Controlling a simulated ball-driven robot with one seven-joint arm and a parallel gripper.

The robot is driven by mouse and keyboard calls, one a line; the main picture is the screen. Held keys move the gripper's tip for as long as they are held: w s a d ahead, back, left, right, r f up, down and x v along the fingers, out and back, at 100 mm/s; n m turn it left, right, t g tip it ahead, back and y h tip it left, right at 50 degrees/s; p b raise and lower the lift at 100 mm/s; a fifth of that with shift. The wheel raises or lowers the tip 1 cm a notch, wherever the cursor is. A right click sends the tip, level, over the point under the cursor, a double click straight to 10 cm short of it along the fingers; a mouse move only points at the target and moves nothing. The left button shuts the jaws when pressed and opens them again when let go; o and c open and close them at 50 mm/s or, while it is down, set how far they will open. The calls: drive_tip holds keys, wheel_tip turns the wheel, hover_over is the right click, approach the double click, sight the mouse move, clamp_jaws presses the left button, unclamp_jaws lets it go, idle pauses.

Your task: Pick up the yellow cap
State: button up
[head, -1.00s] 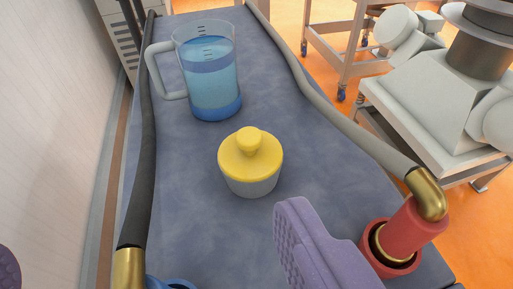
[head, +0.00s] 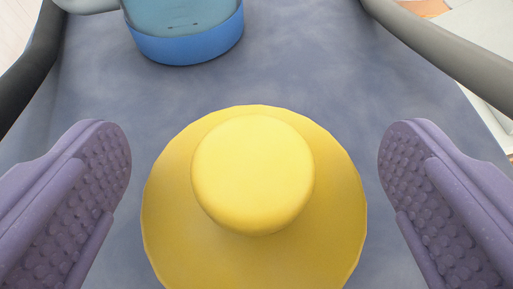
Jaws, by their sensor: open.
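The yellow cap (head: 175,215) is a round disc with a raised knob (head: 253,172) in its middle. It fills the lower middle of the head view, seen from above and close up. The container under it is hidden by the cap. My gripper (head: 254,165) is open, with one purple ridged finger on each side of the cap. Both fingers stand apart from the cap, with a gap on each side, and nothing is between them but the cap.
A clear jug with blue liquid and a blue base (head: 190,45) stands behind the cap on the blue-grey tabletop (head: 310,70). A dark hose (head: 25,65) runs along the left and a grey hose (head: 445,50) along the right. The tabletop between jug and cap is bare.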

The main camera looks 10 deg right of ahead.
drive_tip(key=shift+w+d+f, duration=0.1)
drive_tip(key=shift+w+f, duration=0.1)
drive_tip(key=shift+w, duration=0.3)
drive_tip(key=shift+r, duration=0.1)
drive_tip(key=shift+c, duration=0.2)
drive_tip(key=shift+s, duration=0.1)
drive_tip(key=c, duration=0.9)
drive_tip(key=shift+c, duration=0.2)
